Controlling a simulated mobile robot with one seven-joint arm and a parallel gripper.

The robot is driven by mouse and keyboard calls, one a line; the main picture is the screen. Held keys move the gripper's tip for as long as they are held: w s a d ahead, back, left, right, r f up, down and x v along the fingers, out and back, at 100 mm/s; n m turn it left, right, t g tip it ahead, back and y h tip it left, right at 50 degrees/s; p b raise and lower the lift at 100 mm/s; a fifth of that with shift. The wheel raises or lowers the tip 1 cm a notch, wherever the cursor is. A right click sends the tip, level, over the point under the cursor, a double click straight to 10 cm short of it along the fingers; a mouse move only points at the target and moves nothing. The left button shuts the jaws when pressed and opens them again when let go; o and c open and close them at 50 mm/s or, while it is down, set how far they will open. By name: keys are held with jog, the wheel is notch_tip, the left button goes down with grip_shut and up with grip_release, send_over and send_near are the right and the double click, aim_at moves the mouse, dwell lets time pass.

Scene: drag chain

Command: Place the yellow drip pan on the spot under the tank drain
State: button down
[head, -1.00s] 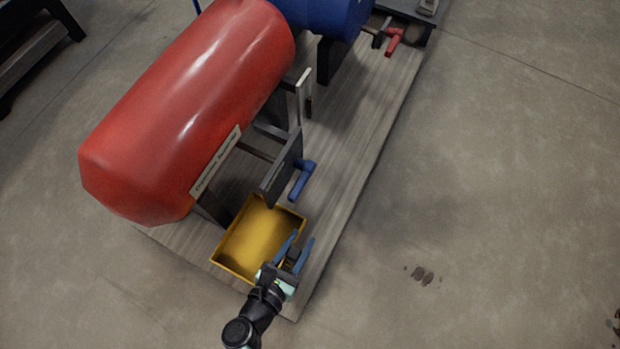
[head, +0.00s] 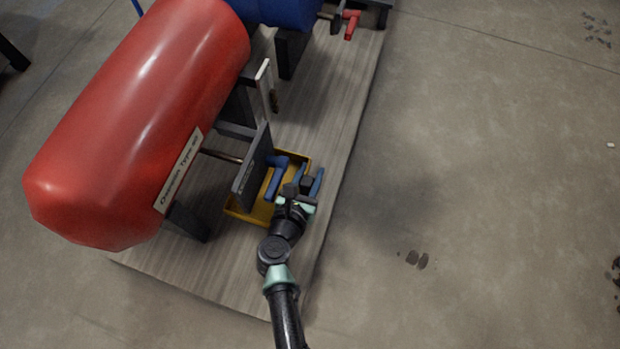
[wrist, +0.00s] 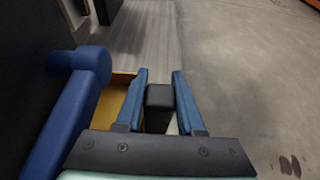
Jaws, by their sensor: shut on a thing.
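The yellow drip pan (head: 262,210) lies low over the wooden platform, beside the red tank (head: 140,110). The dark upright plate and the blue valve handle (head: 274,178) at the tank's drain pipe (head: 220,156) cover much of the pan in the head view. In the wrist view, part of the pan (wrist: 112,100) shows between the blue handle (wrist: 72,110) and my left finger. My gripper (head: 306,180) is at the pan's right side. Its blue fingers (wrist: 160,88) are shut on a dark block, seemingly the pan's grip. The marked spot is not visible.
The dark plate (head: 252,168) stands close to my gripper's left. A second, blue tank (head: 285,12) with a red handle (head: 351,24) is at the back. The platform (head: 330,110) is bare on the right, with open floor beyond its edge.

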jog(key=shift+f+b, duration=1)
jog(key=shift+f, duration=0.3)
jog(key=shift+f, duration=0.15)
jog(key=c, duration=0.5)
grip_release()
